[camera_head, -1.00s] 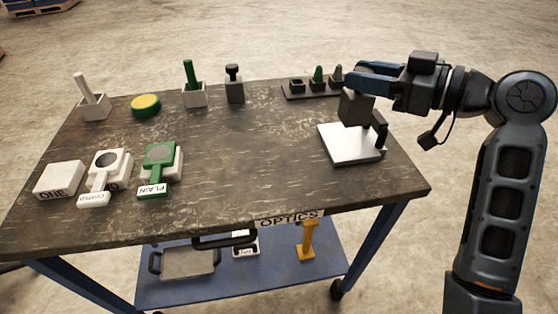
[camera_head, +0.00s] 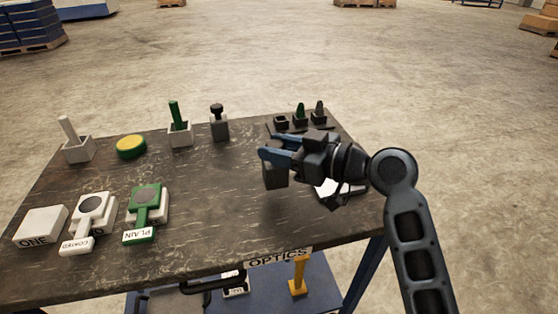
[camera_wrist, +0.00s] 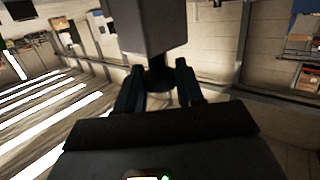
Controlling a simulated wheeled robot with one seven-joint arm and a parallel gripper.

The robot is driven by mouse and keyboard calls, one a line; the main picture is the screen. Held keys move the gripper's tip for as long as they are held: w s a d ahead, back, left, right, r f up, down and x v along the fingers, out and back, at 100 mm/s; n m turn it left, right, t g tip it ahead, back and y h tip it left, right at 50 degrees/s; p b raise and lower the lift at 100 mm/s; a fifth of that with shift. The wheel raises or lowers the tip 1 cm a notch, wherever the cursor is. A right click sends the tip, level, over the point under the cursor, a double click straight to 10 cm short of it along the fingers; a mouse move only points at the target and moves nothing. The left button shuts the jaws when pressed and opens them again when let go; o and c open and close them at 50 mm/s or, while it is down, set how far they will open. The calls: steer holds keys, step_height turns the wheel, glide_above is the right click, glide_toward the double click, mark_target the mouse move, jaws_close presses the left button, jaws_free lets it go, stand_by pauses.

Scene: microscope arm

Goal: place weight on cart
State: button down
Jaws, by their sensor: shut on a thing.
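My gripper (camera_head: 276,152) is shut on a dark grey block-shaped weight (camera_head: 275,178), over the right part of the cart's dark top (camera_head: 215,215). The wrist view shows the weight (camera_wrist: 150,28) with its narrow dark neck between my two blue fingers (camera_wrist: 158,85). The weight hangs below the fingers in the head view; I cannot tell how large the gap to the cart top is. The cart carries an OPTICS label (camera_head: 280,258) on its front edge.
A white plate (camera_head: 326,188) is partly hidden behind my wrist. A similar knobbed block (camera_head: 219,128), a green-handled holder (camera_head: 179,130), a white-handled holder (camera_head: 78,150) and a yellow-green disc (camera_head: 131,147) stand at the back. Paddles and a white block (camera_head: 41,227) fill the front left.

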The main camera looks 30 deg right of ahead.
steer(key=shift+f, duration=1.65)
steer(key=shift+f, duration=0.2)
steer(key=c, duration=0.7)
jaws_free()
steer(key=shift+r, duration=0.15)
steer(key=b+v, duration=0.1)
steer(key=v, duration=1.1)
steer(key=shift+b, duration=0.3)
